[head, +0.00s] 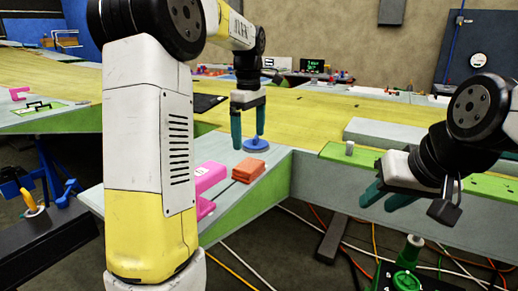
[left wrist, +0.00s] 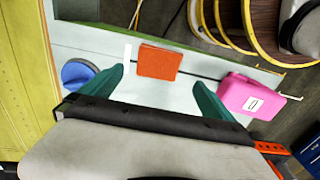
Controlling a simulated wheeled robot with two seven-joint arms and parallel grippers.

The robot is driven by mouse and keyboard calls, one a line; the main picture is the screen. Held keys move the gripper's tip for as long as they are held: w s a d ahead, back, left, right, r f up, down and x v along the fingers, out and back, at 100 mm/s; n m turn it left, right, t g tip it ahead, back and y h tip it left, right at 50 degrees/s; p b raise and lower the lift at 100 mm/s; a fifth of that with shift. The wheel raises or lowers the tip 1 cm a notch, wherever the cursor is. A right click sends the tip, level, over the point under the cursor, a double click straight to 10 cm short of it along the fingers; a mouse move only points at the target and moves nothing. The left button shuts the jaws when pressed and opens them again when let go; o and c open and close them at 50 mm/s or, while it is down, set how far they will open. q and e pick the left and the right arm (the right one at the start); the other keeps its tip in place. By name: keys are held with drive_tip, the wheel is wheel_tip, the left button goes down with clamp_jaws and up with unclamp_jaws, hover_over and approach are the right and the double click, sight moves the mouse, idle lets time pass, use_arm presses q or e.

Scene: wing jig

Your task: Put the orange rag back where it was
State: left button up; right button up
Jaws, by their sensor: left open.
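The orange rag (head: 248,170), a folded block, lies on the pale grey bench top, between the pink case and the blue round object. It also shows in the left wrist view (left wrist: 158,62), beyond and between my fingertips. My left gripper (head: 248,140) is open and empty, pointing down above the bench, with the rag lower and nearer in the head view. Its teal fingers also show in the left wrist view (left wrist: 159,78), spread wider than the rag. My right gripper (head: 384,198) is off to the right by the green strip, its fingers apart and nothing visible between them.
A pink case (head: 209,177) lies left of the rag, partly behind my left arm. A blue round object (head: 256,145) stands beyond it. A grey peg (head: 349,148) stands on the green strip (head: 400,173). Cables lie on the floor below the bench edge.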

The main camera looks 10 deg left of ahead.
use_arm(q)
drive_tip(key=s+r+m+t+h, duration=0.1)
drive_tip(key=s+r+m+t, duration=0.2)
drive_tip(key=s+m, duration=0.65)
drive_tip(key=s+d+f+m+t, duration=0.1)
drive_tip(key=s+f+m, duration=0.1)
drive_tip(key=s, duration=0.5)
drive_tip(key=s+f+m+t+h, duration=0.1)
drive_tip(key=s+f+m+t, duration=0.1)
drive_tip(key=s, duration=0.5)
drive_tip(key=shift+s+d+f+m, duration=0.3)
drive_tip(key=shift+d+f+m, duration=0.1)
drive_tip(key=shift+f+m, duration=0.15)
